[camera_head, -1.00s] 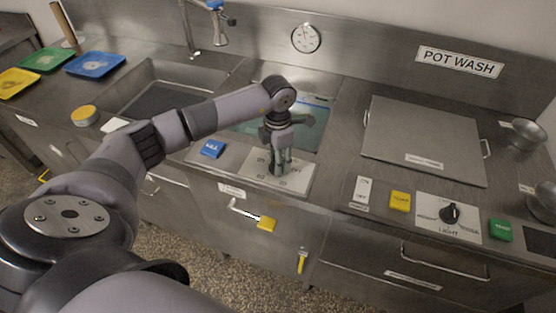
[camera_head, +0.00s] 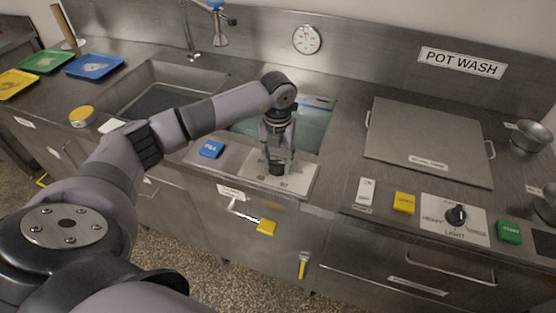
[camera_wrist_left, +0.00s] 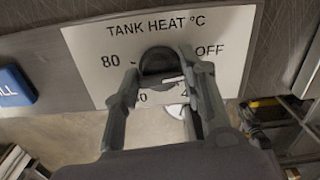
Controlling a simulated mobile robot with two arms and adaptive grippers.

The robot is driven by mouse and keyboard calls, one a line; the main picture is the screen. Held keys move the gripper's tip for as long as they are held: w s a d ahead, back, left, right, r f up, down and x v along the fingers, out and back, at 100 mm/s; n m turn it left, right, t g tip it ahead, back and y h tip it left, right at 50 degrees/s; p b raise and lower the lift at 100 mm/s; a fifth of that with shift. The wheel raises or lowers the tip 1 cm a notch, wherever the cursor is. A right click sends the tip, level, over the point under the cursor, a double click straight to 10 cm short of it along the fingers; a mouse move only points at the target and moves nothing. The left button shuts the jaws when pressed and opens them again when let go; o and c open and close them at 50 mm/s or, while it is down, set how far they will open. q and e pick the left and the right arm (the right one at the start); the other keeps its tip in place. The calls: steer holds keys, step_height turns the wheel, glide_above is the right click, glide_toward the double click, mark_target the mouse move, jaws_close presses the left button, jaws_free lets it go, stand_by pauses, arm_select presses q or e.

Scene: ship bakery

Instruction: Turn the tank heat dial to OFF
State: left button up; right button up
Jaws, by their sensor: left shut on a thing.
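The tank heat dial (camera_wrist_left: 158,62) is a dark round knob on a white plate (camera_wrist_left: 90,45) marked TANK HEAT °C. In the left wrist view, 80 is printed left of the knob, OFF to its right, and partly hidden numbers below. My left gripper (camera_wrist_left: 160,75) is shut on the dial, with one finger on each side. The fingers hide part of the knob, so I cannot tell for sure where it points. In the head view, my left gripper (camera_head: 277,165) points down at the plate (camera_head: 303,180) on the counter's front. My right gripper is not in view.
A blue button (camera_head: 211,149) sits left of the plate. Behind it is a water-filled tank (camera_head: 310,128). To the right are a metal lid (camera_head: 425,135), a yellow button (camera_head: 403,203), another dial (camera_head: 456,215) and a green button (camera_head: 509,232).

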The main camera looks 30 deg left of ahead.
mark_target(278, 161)
arm_select(q)
steer(key=shift+n, duration=0.8)
steer(key=o, duration=1.2)
steer(key=shift+c, duration=0.2)
step_height(278, 161, up, 12)
